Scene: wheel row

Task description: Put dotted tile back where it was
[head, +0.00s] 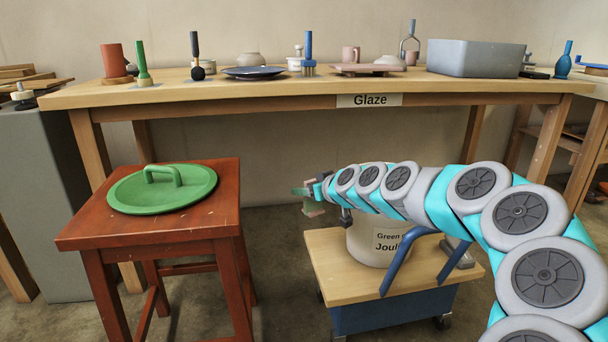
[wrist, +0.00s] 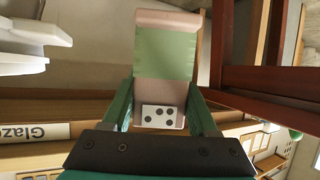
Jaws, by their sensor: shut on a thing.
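The dotted tile (wrist: 165,92) is pale pink with a wide green band and a pink far end. A white patch with several black dots is on its near end. My gripper (wrist: 162,100) is shut on the tile, a green finger on each side. In the head view my gripper (head: 310,188) is left of a white bucket (head: 366,243), and the tile (head: 313,209) hangs below it, small and partly hidden. The bucket's lettering is partly covered; its rim is behind my arm. A green lid (head: 135,191) with a handle lies on the red stool (head: 90,228).
The bucket stands on a wooden-topped blue cart (head: 335,275) with a blue handle. Behind is a long table (head: 215,92) marked Glaze, bearing brushes, a blue plate (head: 255,72), a pink slab (head: 367,69) and a grey basin (head: 474,58). Floor is open between stool and cart.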

